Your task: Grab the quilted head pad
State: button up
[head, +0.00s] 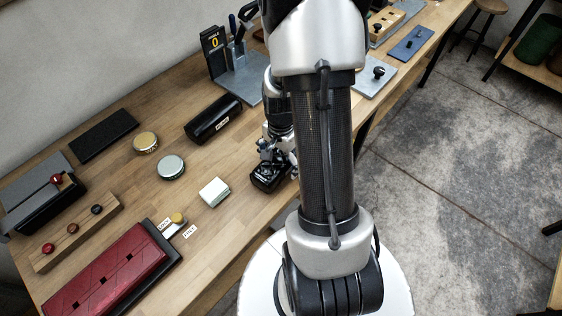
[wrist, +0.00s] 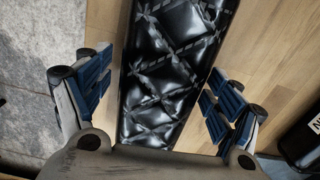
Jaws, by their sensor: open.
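The quilted head pad (wrist: 175,65) is black, shiny and stitched in a diamond pattern. In the wrist view it runs from the top edge down between the fingers of my gripper (wrist: 160,105). The fingers have blue pads and stand apart on either side of it, with a gap showing on both sides. In the head view the pad (head: 268,177) lies near the table's front edge, and my gripper (head: 276,155) is right over it, pointing down. My arm and gripper hide part of the pad there.
On the wooden table (head: 125,205), a black labelled roll (head: 213,119) lies behind the pad. A pale block (head: 214,192), a silver tin (head: 171,167) and a gold tin (head: 146,142) stand to the left. A red panel (head: 105,272) lies at the front left.

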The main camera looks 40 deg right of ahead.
jog(key=c, duration=1.3)
jog(key=shift+r, duration=0.15)
